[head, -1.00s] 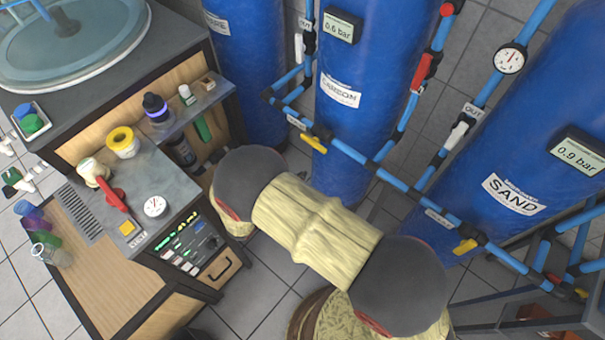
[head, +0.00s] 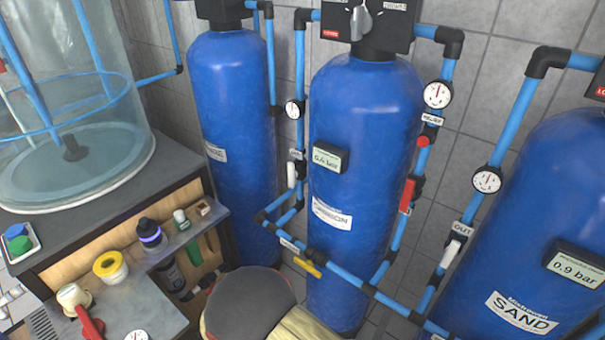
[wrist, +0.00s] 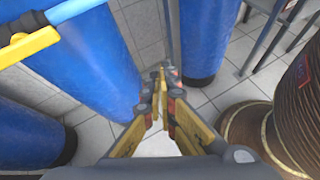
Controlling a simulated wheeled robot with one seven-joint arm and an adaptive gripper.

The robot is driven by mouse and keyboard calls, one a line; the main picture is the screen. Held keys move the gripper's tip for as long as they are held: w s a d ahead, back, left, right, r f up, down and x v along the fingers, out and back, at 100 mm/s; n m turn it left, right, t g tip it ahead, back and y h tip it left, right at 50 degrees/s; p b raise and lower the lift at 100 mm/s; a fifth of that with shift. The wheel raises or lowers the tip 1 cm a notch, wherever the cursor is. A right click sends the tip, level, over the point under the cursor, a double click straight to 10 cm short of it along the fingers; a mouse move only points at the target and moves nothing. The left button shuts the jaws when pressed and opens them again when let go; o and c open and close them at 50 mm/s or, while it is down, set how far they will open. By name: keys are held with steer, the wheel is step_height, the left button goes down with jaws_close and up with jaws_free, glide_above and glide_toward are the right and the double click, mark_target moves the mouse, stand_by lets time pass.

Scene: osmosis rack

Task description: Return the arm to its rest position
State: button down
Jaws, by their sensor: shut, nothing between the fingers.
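My gripper (wrist: 160,98) shows in the wrist view with its two yellow and black fingers together at the tips. It is shut and empty, over the grey tiled floor (wrist: 213,98). Blue tanks stand close to it on the left and beyond its tips. In the head view my gripper is out of sight. Only part of my arm shows there, at the bottom middle, in front of the carbon tank (head: 365,120) and beside the workbench.
The sand tank (head: 540,220) stands at the right, with blue pipes and a yellow-handled valve (head: 307,267) between the tanks. A workbench (head: 150,300) with a shelf, tape roll (head: 110,266) and bottle (head: 150,233) is at the left. A large clear vessel (head: 75,130) stands behind it.

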steer(key=s+d+r+m+y, duration=0.3)
steer(key=d+r+m, duration=0.2)
steer(key=r, duration=0.7)
steer(key=s+d+r+m+y, duration=0.3)
steer(key=r+m, duration=0.6)
steer(key=r, duration=0.4)
steer(key=s+d+r+m+y, duration=0.4)
steer(key=d+r+m, duration=0.3)
steer(key=r, duration=0.6)
steer(key=shift+s+r+m, duration=0.15)
steer(key=shift+s+m, duration=0.25)
steer(key=shift+m, duration=0.2)
steer(key=shift+d, duration=0.1)
